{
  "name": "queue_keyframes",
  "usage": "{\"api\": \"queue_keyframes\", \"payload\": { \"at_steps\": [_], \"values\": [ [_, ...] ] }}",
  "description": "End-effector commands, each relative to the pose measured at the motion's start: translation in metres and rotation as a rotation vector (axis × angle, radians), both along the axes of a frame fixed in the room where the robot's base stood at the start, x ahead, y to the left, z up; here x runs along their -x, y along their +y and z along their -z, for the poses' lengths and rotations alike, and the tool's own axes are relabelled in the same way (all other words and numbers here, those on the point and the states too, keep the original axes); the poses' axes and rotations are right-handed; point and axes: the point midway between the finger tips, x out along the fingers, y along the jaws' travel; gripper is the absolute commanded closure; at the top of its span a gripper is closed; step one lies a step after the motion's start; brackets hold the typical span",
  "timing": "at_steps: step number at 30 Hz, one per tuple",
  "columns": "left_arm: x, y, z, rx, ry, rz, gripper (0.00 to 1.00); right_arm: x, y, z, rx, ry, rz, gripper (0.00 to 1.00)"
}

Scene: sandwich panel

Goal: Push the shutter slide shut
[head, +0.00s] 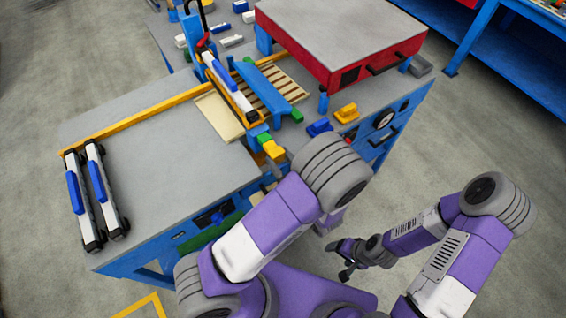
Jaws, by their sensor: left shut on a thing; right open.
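A slatted wooden panel (270,88) and a cream plate (219,115) lie side by side at the middle of the bench. I take them for the shutter area, but cannot tell which part is the slide. A small yellow block (273,149) with green and blue parts sits at the front end of this assembly. My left gripper (277,157) is mostly hidden behind my left elbow; a grey part of it shows at the yellow block, and it is shut there. My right gripper (346,262) is open and empty, in front of the bench.
A grey-topped red box (345,30) stands at the back right of the bench. Two white-and-blue rails (92,195) lie at the left end. A blue block (319,127) and a yellow block (347,112) sit right of the slats. The left bench top (150,165) is mostly clear.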

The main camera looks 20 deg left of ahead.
Motion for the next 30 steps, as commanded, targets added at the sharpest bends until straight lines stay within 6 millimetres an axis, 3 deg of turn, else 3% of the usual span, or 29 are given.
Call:
{"api": "queue_keyframes", "payload": {
  "at_steps": [29,30],
  "values": [
    [-0.018,0.024,0.0,0.001,-0.003,-0.001,0.7,0.0,0.0,-0.002,0.0,0.0,0.0,0.23],
    [-0.019,0.024,0.0,0.001,-0.003,-0.001,0.5,0.0,0.0,-0.002,0.0,0.0,0.0,0.23]
  ]
}}
